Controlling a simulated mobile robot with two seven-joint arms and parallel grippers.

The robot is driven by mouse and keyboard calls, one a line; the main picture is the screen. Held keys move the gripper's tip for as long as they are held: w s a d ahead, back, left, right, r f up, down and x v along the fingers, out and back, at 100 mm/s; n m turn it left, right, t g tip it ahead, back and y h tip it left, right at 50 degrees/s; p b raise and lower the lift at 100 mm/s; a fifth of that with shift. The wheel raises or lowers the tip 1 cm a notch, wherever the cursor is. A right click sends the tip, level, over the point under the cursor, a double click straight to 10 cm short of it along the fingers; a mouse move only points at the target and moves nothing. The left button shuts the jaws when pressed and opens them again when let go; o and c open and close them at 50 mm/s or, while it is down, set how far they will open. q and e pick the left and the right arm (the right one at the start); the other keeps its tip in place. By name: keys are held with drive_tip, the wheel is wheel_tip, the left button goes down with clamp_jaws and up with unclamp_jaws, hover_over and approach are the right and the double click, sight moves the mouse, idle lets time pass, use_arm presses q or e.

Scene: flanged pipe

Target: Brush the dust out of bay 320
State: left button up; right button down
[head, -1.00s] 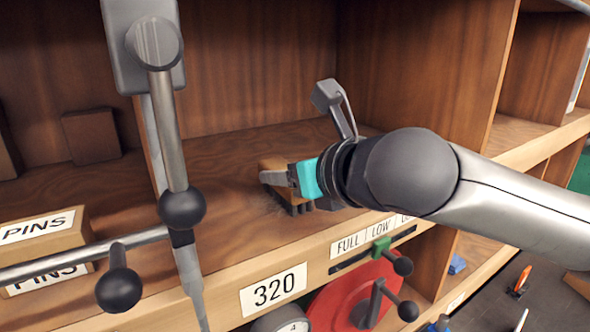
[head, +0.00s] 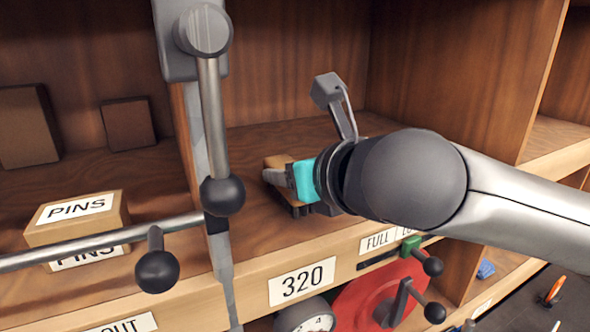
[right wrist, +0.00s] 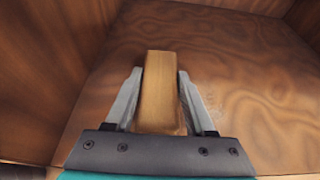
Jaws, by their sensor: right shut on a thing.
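Bay 320 is the open wooden compartment above the white 320 label (head: 302,282); its bare floor (head: 270,226) shows in front of the brush. My right gripper (head: 278,177) is inside the bay, shut on the wooden block of a brush (head: 274,162) with dark bristles pointing down at the floor. In the right wrist view, the brush block (right wrist: 160,88) sits between the two fingers of the gripper (right wrist: 159,73). Faint specks (right wrist: 211,97) show on the floor right of it, possibly dust. Floor behind the brush and wrist is hidden. My left gripper is not in view.
A metal post (head: 210,120) with black knobs and a horizontal bar (head: 100,240) stand in front of the left divider. A PINS box (head: 78,222) is in the left bay. A green slider (head: 411,243), red disc (head: 375,290) and gauge (head: 305,318) are below.

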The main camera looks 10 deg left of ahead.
drive_tip(key=shift+w+d, duration=0.9)
drive_tip(key=shift+d, duration=0.35)
drive_tip(key=shift+w+d, duration=0.9)
drive_tip(key=shift+d, duration=0.35)
drive_tip(key=shift+w+d, duration=0.9)
drive_tip(key=shift+d, duration=0.35)
drive_tip(key=shift+s+a+f, duration=0.1)
drive_tip(key=shift+s+a, duration=0.4)
drive_tip(key=shift+a, duration=0.15)
drive_tip(key=shift+s+a, duration=0.45)
drive_tip(key=shift+a, duration=0.2)
drive_tip(key=shift+s+a, duration=0.6)
drive_tip(key=shift+a, duration=0.3)
drive_tip(key=shift+s+a, duration=0.6)
drive_tip(key=shift+a, duration=0.25)
drive_tip(key=shift+s+a, duration=0.65)
drive_tip(key=shift+a, duration=0.2)
drive_tip(key=shift+w+d, duration=0.75)
drive_tip(key=shift+d, duration=0.3)
drive_tip(key=shift+w+d, duration=0.7)
drive_tip(key=shift+d, duration=0.3)
drive_tip(key=shift+a+r, duration=0.1)
drive_tip(key=shift+r, duration=0.1)
drive_tip(key=shift+r, duration=1.45)
